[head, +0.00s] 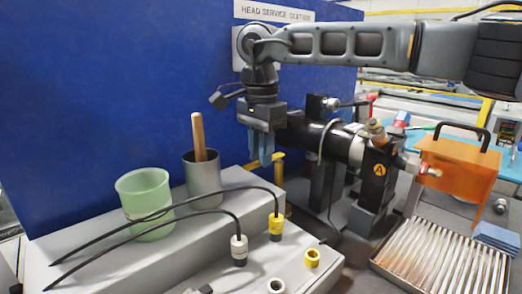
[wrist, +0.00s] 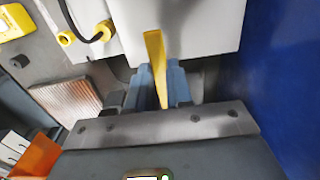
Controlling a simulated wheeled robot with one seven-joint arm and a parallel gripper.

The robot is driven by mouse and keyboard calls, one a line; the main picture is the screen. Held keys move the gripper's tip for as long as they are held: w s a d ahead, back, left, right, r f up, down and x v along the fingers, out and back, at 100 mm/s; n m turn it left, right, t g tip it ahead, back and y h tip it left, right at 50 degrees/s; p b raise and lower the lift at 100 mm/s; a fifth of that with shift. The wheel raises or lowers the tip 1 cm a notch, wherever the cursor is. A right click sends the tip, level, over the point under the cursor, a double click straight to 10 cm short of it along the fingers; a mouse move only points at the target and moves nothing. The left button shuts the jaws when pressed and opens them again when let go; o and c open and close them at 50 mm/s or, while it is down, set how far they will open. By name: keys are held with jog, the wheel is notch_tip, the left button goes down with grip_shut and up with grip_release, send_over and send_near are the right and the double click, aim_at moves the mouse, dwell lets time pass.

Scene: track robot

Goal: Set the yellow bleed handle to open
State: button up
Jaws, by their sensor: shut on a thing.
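The yellow bleed handle (wrist: 154,50) shows in the wrist view as a narrow yellow bar running between my blue fingers. My gripper (wrist: 160,78) is shut on it. In the head view my gripper (head: 262,158) points down in front of the blue panel, and the yellow handle (head: 278,158) shows beside the fingertips. The fingers hide part of the handle, and I cannot tell its exact angle or any open mark.
A grey cup with a wooden-handled tool (head: 203,178) and a green cup (head: 144,203) stand left of my gripper. Black cables with yellow (head: 276,228) and white (head: 239,250) connectors lie in front. A black machine (head: 335,142), an orange box (head: 457,168) and a ribbed tray (head: 398,267) are at right.

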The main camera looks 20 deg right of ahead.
grip_shut()
jog(key=shift+s+n, duration=0.2)
jog(key=shift+n, duration=0.2)
jog(key=o, duration=0.6)
grip_release()
notch_tip(320, 180, up, 8)
jog(key=shift+d+f, duration=0.1)
dwell(0.4)
